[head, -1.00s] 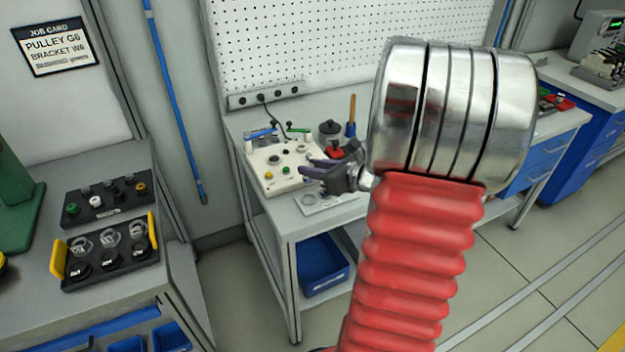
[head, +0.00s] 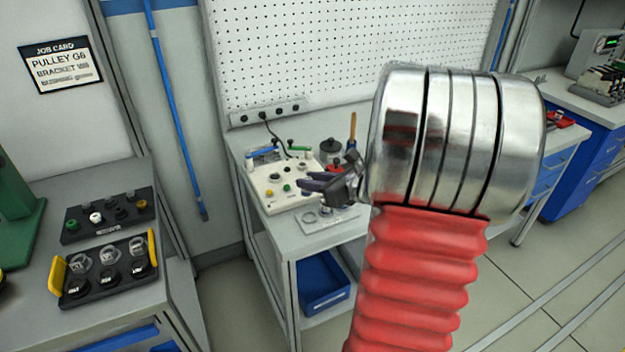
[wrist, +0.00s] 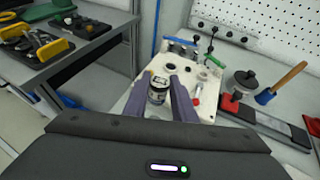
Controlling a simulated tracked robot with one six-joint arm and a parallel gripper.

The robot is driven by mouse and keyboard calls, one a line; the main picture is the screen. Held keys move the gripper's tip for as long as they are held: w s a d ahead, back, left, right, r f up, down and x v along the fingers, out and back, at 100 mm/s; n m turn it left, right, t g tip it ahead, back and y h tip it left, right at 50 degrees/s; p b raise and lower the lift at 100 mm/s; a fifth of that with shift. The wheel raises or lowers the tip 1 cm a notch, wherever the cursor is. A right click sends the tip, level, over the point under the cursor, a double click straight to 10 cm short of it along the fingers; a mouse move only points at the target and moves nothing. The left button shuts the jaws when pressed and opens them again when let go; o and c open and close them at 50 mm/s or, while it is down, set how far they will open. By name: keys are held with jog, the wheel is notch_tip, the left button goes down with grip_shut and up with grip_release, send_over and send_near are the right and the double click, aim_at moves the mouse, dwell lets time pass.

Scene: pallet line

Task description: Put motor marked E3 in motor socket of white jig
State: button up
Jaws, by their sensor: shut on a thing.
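The white jig (head: 272,204) lies on the grey workbench. It is a board with several round holes and coloured fittings, and it also shows in the wrist view (wrist: 205,112). My gripper (head: 304,182) is above the jig's right edge. In the wrist view its two purple fingers (wrist: 159,92) are shut on a small cylindrical motor (wrist: 157,97) with a dark body and a pale label. The label's marking is too small to read. The motor is over the jig's near edge and hides part of it. I cannot tell which hole is the motor socket.
A grey plate with rings (head: 338,224) lies in front of the jig. On the left bench are a black tray with yellow handles (head: 107,292) and a smaller black rack (head: 72,236).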

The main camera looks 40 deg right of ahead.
jog(key=w+a+f+n+g+y, duration=0.1)
jog(key=w+a+f+n+y, duration=0.1)
jog(key=a+f, duration=0.4)
jog(key=w+a+f+n+g+y, duration=0.2)
jog(key=w+a+f+n+y, duration=0.1)
jog(key=a, duration=1.2)
jog(key=w+a+f+n+g+y, duration=0.2)
jog(key=a+f+n+y, duration=0.2)
jog(key=a+f, duration=0.4)
jog(key=shift+w+a+f+n+y, duration=0.3)
jog(key=shift+a+f+n+y, duration=0.15)
jog(key=shift+a, duration=0.7)
jog(key=shift+s+r+g, duration=0.1)
jog(key=shift+g, duration=0.3)
